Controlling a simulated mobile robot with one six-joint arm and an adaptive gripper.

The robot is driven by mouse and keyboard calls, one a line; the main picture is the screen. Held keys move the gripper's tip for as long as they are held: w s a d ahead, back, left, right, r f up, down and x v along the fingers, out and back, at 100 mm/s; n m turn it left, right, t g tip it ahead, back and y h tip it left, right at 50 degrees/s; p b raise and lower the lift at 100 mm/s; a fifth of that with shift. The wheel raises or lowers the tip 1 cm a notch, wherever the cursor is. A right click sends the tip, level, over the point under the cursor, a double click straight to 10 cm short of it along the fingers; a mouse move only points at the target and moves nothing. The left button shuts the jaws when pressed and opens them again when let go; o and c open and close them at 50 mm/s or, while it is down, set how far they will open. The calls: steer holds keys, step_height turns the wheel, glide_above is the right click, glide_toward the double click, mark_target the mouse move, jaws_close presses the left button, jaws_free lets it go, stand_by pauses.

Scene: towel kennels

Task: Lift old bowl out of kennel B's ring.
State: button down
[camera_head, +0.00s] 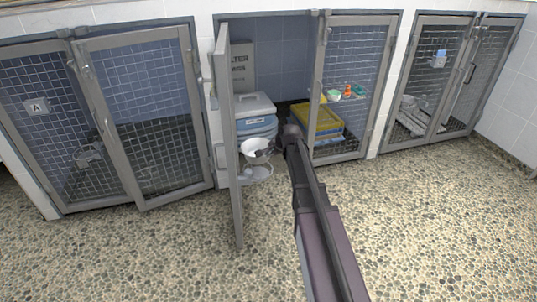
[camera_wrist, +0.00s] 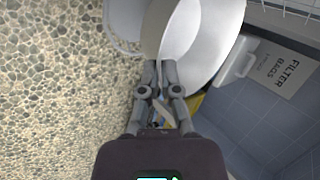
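The old bowl (camera_head: 256,146), a pale metal bowl, is beside the open door of the middle kennel. It appears large in the wrist view (camera_wrist: 212,45). A ring (camera_head: 258,174) on that door shows below the bowl, with a visible gap between them. A pale curved piece, apparently the ring (camera_wrist: 121,28), is left of the bowl in the wrist view. My gripper (camera_wrist: 160,66) is closed on the bowl's rim, one finger on each side. In the head view my gripper (camera_head: 274,148) reaches the bowl from the right.
The open kennel door (camera_head: 229,140) stands out into the room left of the bowl. Inside are a lidded bin (camera_head: 256,105), a filter-bags box (camera_head: 242,68) and a yellow crate (camera_head: 323,119). Kennel A (camera_head: 110,120) is shut at left. The pebbled floor (camera_head: 150,250) in front is clear.

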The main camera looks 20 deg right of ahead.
steer(key=shift+r, duration=0.4)
stand_by(0.5)
